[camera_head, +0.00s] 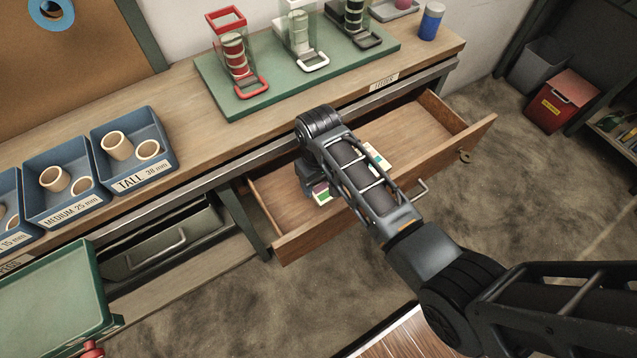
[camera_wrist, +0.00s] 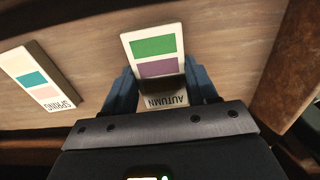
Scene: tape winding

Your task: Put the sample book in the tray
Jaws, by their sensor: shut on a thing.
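A sample book marked AUTUMN (camera_wrist: 153,50), with green and purple swatches, is between my blue fingers in the wrist view. My gripper (camera_wrist: 163,88) is shut on it. In the head view this book (camera_head: 321,194) shows at the left inside the open drawer (camera_head: 285,244), below my wrist, which hides most of my gripper. A second book marked SPRING (camera_wrist: 38,78) lies on the drawer floor to the left in the wrist view; in the head view it (camera_head: 379,158) is partly behind my arm. A green tray (camera_head: 48,300) stands at the lower left, its visible surface empty.
The wooden workbench (camera_head: 245,140) overhangs the drawer's back. Blue bins (camera_head: 135,150) with cardboard cores and a green mat (camera_head: 268,108) with tape dispensers are on it.

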